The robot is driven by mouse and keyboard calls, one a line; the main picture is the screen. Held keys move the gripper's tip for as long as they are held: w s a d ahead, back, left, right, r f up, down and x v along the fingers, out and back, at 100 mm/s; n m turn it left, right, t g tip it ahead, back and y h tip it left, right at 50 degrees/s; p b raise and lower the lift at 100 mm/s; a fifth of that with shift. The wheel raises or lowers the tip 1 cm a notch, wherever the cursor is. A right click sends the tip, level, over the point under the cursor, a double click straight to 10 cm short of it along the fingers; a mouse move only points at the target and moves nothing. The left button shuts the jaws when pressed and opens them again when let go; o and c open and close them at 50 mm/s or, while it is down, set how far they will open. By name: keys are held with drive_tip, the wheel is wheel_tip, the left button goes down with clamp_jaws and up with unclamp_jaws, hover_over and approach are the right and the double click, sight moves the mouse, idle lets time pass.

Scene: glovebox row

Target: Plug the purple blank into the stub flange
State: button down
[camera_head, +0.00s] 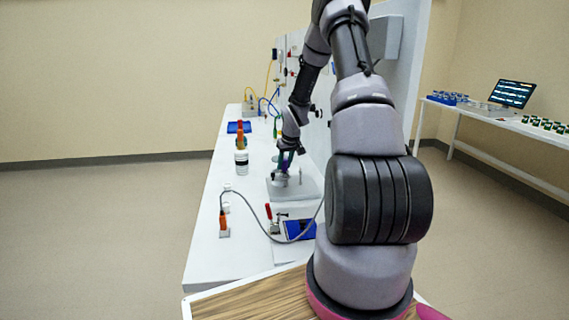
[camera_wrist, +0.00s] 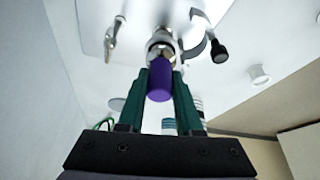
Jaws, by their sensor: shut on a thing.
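The purple blank (camera_wrist: 159,82) sits between the two green fingers of my gripper (camera_wrist: 160,76) in the wrist view, and the gripper is shut on it. The metal stub flange (camera_wrist: 161,44) is directly beyond the blank, with a brassy piece showing between them. The blank is lined up with the flange in this view; I cannot tell whether they touch or how deep it sits. In the head view my gripper (camera_head: 285,160) points down over a grey plate (camera_head: 304,188) on the bench; the blank is too small to make out there.
In the wrist view a black-knobbed clamp (camera_wrist: 218,50) is right of the flange and a metal pin (camera_wrist: 115,38) left.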

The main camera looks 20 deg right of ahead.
drive_tip(key=shift+f, duration=0.65)
drive_tip(key=c, duration=0.5)
unclamp_jaws()
drive_tip(key=v, duration=1)
drive_tip(key=shift+r, duration=0.3)
drive_tip(key=shift+s, duration=0.1)
